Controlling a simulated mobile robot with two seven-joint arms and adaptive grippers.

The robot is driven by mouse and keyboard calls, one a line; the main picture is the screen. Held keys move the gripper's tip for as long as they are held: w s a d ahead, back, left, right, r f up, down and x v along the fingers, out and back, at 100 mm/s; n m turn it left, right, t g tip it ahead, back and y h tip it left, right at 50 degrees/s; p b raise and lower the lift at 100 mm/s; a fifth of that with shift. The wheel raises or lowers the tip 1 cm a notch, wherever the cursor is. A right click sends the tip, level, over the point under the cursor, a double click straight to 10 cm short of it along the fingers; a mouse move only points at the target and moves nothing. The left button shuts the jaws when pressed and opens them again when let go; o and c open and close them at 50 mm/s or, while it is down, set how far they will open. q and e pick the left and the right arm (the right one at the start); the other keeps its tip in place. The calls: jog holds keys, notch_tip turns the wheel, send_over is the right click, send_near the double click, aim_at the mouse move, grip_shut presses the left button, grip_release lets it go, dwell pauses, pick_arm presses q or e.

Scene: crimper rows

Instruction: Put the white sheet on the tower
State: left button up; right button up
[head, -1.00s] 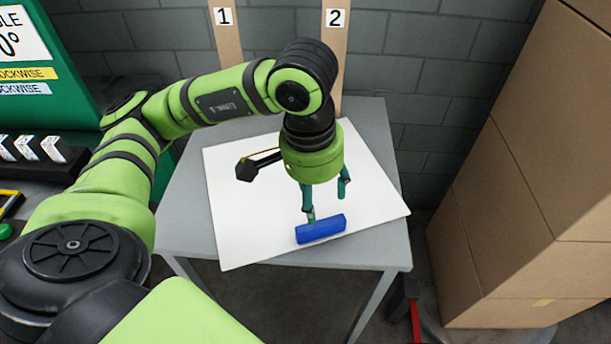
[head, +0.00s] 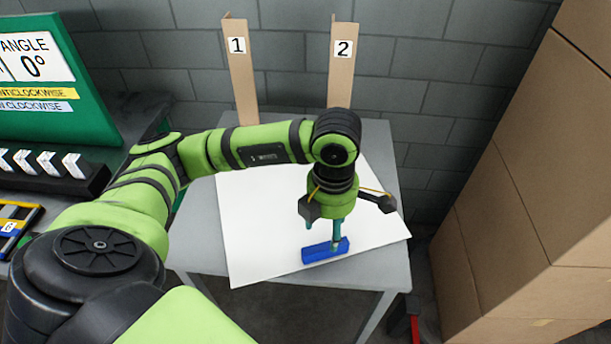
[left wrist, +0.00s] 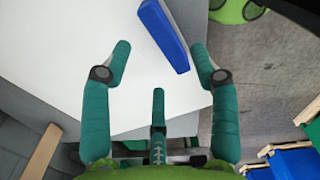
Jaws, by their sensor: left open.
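The white sheet (head: 265,235) lies flat on a grey table, and it also shows in the left wrist view (left wrist: 70,40). A blue block (head: 316,254) sits on the sheet near its front edge; in the left wrist view the block (left wrist: 164,36) lies beyond the open fingers. My left gripper (head: 324,236) is open and points down just over or beside the block. In the left wrist view the space between its fingers (left wrist: 163,55) is empty. Contact with the block is hard to tell. My right gripper is out of view. I cannot tell which thing is the tower.
Two cardboard posts marked 1 (head: 243,85) and 2 (head: 341,78) stand behind the grey table (head: 392,200). Large cardboard boxes (head: 540,180) are stacked at the right. A green sign board (head: 85,110) and a black rack with white blocks (head: 50,176) are at the left.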

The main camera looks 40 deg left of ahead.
aim_at(324, 243)
pick_arm(q)
jog(key=shift+f+n, duration=0.3)
jog(key=shift+f, duration=0.2)
jog(key=f+p, duration=0.2)
jog(key=f, duration=0.3)
jog(key=shift+s+a+f+p, duration=0.1)
jog(key=shift+s+f+p, duration=0.1)
jog(key=shift+s+p, duration=0.2)
jog(key=shift+w+f, duration=0.15)
jog(key=shift+f, duration=0.3)
grip_shut()
